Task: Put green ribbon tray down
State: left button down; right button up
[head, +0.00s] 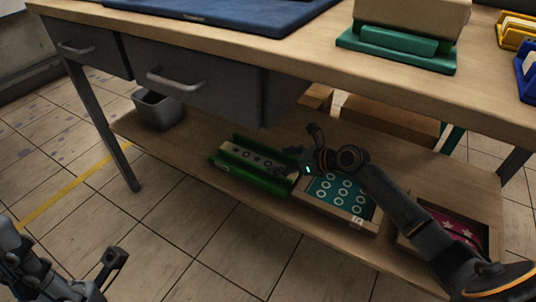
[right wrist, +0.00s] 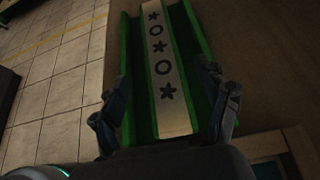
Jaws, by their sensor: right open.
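The green ribbon tray (head: 226,163) lies on the lower shelf of the workbench, left of the teal-patterned box. It holds a pale strip (right wrist: 161,75) printed with dark stars and rings. My right gripper (head: 291,160) is at the tray's right end. In the right wrist view, the fingers of my right gripper (right wrist: 168,107) are open, one on each side of the tray near its green walls. Contact with the walls cannot be made out. My left gripper (head: 80,272) is partly in view at the bottom left, low over the floor, away from the shelf.
On the lower shelf (head: 190,158) are a grey bin (head: 158,110), a teal-patterned wooden box (head: 338,195) and a pink-patterned box (head: 462,228). The bench top (head: 300,55) and its drawers (head: 195,85) overhang the shelf. A green stand (head: 395,50) is on top.

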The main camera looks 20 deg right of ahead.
jog(key=p+v, duration=0.1)
jog(key=v, duration=0.2)
jog(key=shift+s+d+r, duration=0.15)
jog(key=shift+s+d, duration=0.05)
jog(key=shift+s, duration=0.1)
dwell(0.3)
